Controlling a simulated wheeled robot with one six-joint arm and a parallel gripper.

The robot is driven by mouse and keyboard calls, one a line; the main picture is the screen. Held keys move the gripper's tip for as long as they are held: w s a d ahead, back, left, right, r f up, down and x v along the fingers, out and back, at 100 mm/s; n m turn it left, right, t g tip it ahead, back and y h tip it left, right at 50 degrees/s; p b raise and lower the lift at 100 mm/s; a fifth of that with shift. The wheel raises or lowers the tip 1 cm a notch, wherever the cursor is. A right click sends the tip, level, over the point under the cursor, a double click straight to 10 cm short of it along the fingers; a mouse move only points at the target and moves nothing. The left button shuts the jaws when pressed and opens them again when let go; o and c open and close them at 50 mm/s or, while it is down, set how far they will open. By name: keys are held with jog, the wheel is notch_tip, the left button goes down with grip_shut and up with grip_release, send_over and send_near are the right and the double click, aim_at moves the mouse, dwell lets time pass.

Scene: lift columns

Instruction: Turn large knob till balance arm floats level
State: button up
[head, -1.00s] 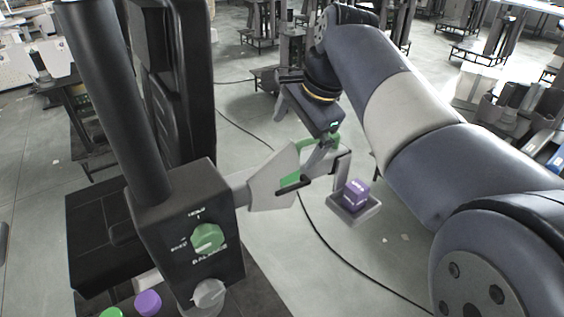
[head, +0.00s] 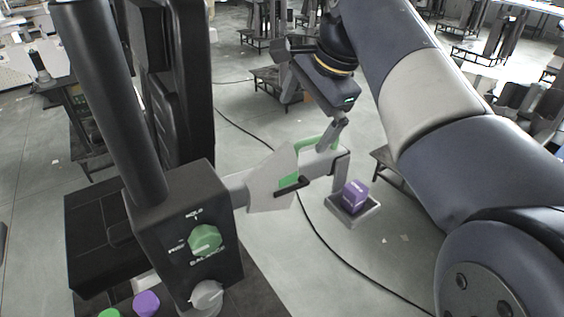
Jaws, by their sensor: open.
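The lift column's black control box (head: 170,250) stands at the left. A green knob (head: 205,240) sits on its face, with HOLD lettered above it and BALANCE, partly readable, below. A larger grey knob (head: 206,296) sits lower on the box. The grey balance arm (head: 268,186) reaches out to the right from the box, with a green handle (head: 318,143) and a black lever (head: 291,187). A small tray (head: 352,212) hangs from its end and holds a purple block (head: 355,196). My gripper (head: 338,128) is open above the green handle, apart from the knobs.
A purple knob-like piece (head: 146,303) and a green one (head: 109,313) show at the bottom left. Other stands and benches (head: 275,85) fill the background. A black cable (head: 318,236) runs over the floor. My arm covers the right side.

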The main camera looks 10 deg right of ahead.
jog(key=v, duration=0.5)
